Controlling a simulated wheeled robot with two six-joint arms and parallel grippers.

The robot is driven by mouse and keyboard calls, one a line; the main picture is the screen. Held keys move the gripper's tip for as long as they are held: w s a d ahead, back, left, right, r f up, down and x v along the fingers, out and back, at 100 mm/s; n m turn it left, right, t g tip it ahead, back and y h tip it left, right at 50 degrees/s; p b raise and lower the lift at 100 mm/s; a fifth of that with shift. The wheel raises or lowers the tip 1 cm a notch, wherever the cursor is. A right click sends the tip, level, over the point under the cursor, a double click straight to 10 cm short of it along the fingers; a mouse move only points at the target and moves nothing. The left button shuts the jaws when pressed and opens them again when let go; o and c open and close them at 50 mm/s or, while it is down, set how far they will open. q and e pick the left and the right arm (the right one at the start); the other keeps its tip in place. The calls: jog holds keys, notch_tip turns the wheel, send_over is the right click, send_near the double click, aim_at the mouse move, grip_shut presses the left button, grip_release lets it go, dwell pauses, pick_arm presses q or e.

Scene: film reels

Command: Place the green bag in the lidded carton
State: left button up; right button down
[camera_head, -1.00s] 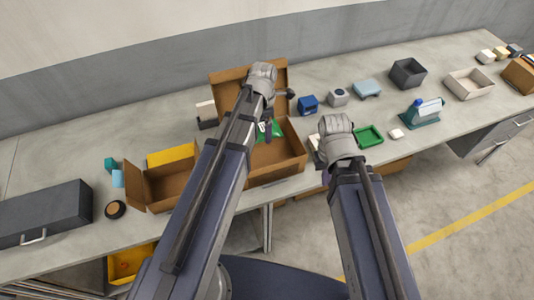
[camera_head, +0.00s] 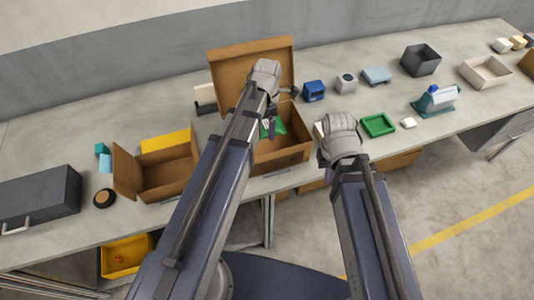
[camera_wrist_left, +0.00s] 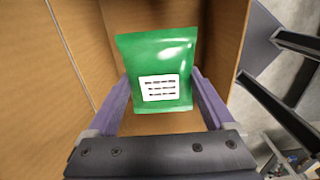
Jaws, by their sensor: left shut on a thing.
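The green bag (camera_wrist_left: 158,65) with a white printed label is held between the fingers of my left gripper (camera_wrist_left: 155,95) in the left wrist view. Brown cardboard walls of the lidded carton (camera_wrist_left: 72,120) surround it there. In the head view the lidded carton (camera_head: 285,155) stands open with its lid (camera_head: 228,62) raised at the back. The bag (camera_head: 279,127) shows partly inside the carton's outline, below my left gripper (camera_head: 268,128); whether it touches the bottom is hidden. My right gripper (camera_head: 328,165) is at the carton's right side, its fingers mostly hidden by its arm.
A smaller open carton (camera_head: 170,180) stands left of the lidded one, with a yellow object (camera_head: 166,141) behind it. A green tray (camera_head: 378,125) and a teal-based device (camera_head: 436,102) are to the right. A dark case (camera_head: 38,198) lies far left.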

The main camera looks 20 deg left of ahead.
aim_at(267, 149)
pick_arm(q)
jog(key=shift+w+a+f, duration=0.15)
jog(key=shift+w, duration=0.05)
jog(key=shift+s+f+b, duration=0.1)
jog(key=shift+f+b, duration=0.35)
jog(key=shift+f, duration=0.1)
notch_tip(267, 149, down, 9)
jog(key=b, duration=0.9)
jog(key=shift+f, duration=0.15)
jog(key=o, duration=1.3)
notch_tip(267, 149, up, 12)
jog(key=p, duration=1.2)
jog(key=shift+r, duration=0.2)
